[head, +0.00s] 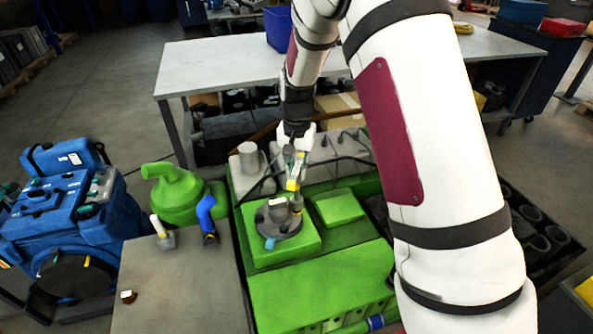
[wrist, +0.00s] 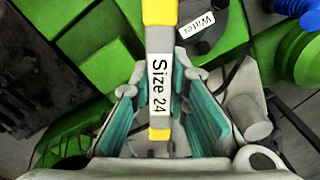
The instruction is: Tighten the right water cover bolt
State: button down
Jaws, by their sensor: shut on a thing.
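My gripper (head: 294,160) is shut on a tool with yellow bands (head: 292,185). In the wrist view the tool (wrist: 159,85) stands between the teal finger pads, and its label reads "Size 24". The round grey water cover (head: 278,218) sits on a green block of the engine. It also shows in the wrist view (wrist: 205,35) with a "Water" label. The tool's lower end is at the cover's right side, near a small brownish upright part (head: 296,203). The right bolt cannot be made out clearly, and I cannot tell whether the tool touches it.
A blue engine (head: 65,215) stands at left. A long workbench (head: 215,65) stands behind. Green engine parts surround the cover.

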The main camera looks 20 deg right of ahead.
jog(key=n, duration=1.9)
jog(key=shift+n, duration=0.4)
jog(key=n, duration=0.3)
jog(key=shift+p, duration=0.35)
jog(key=n, duration=0.7)
jog(key=shift+w+n, duration=0.1)
jog(key=shift+n, duration=0.2)
jog(key=shift+f, duration=0.1)
